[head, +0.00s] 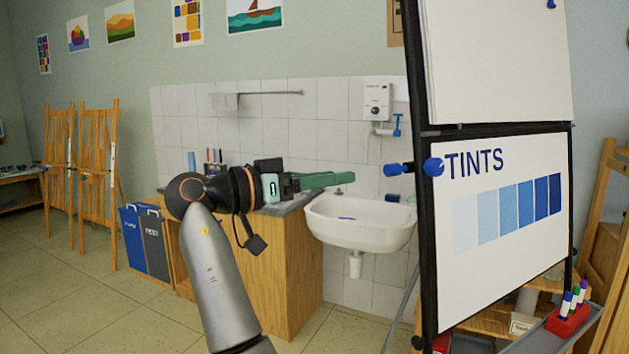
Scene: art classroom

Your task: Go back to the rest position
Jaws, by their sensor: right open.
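My right gripper (340,180) has green fingers and points to the right, in front of the tiled wall and above the left part of the white sink (360,222). It is open, seen from the side, and I see nothing between its fingers. My right arm rises from the bottom of the view and bends at a dark joint. My left gripper is not in view.
A flip-chart stand (426,200) with a TINTS sheet (505,200) stands close on the right. A red marker holder (568,320) is on its tray. A wooden cabinet (285,270), bins (145,240) and easels (98,170) stand left. Floor at left is clear.

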